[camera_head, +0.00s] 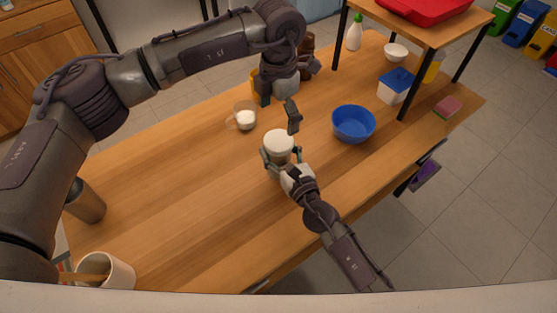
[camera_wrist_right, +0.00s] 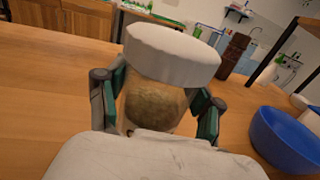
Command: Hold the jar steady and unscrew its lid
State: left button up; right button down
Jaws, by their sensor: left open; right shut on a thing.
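The jar has a wide white lid (camera_head: 279,140) and a brownish, see-through body (camera_wrist_right: 153,104). The lid (camera_wrist_right: 172,55) sits on top of the jar. My right gripper (camera_head: 278,157) is shut around the jar body below the lid, with one finger on each side in the right wrist view (camera_wrist_right: 158,110). I cannot tell whether the jar's base touches the table. My left gripper (camera_head: 280,112) is open and empty, pointing down just beyond and above the lid, apart from it.
A glass cup of white contents (camera_head: 244,120) stands left of the jar, and a blue bowl (camera_head: 353,124) stands to its right. A small raised shelf (camera_head: 430,25) is at the back right.

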aim_at(279, 139)
pick_arm(q)
jog(key=m, duration=0.3)
jog(key=shift+m, duration=0.4)
jog(key=m, duration=0.4)
jog(key=shift+m, duration=0.4)
jog(key=m, duration=2.2)
jog(key=shift+f+m, duration=0.1)
jog(key=shift+m, duration=0.2)
jog(key=shift+f, duration=0.25)
notch_tip(279, 139, down, 7)
jog(key=shift+f, duration=0.2)
